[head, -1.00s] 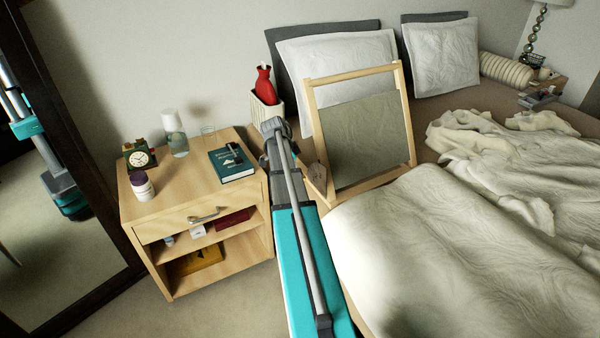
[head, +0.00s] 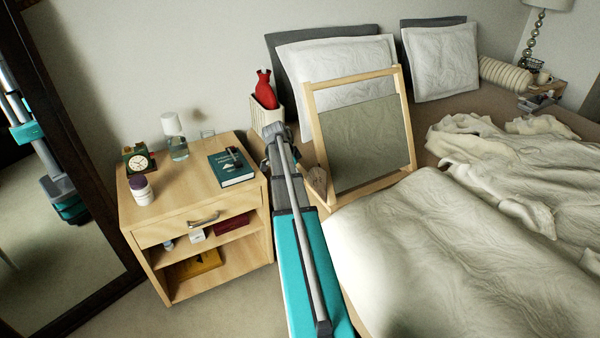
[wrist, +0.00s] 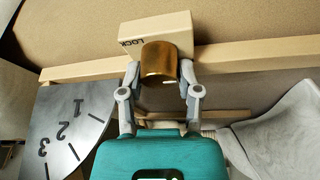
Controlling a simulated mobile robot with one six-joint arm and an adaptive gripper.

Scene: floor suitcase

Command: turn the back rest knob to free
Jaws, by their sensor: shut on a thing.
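The back rest (head: 365,142) stands tilted up on the bed, a pale wooden frame with grey-green cloth. In the wrist view, its brass-coloured knob (wrist: 158,56) sits against a pale wooden block (wrist: 178,27) on the frame's rail (wrist: 250,56). The word LOCK shows upside down on the block, left of the knob. A short light mark shows low on the knob's right side. My gripper (wrist: 160,72) is shut on the knob, one finger on each side. In the head view my arm hides the knob and fingertips.
A numbered dial plate (wrist: 62,125) is left of the fingers in the wrist view. The nightstand (head: 190,195) with a book (head: 230,170), clock (head: 138,160) and jar (head: 141,190) stands left of my arm. Rumpled bedding (head: 440,250) lies to the right.

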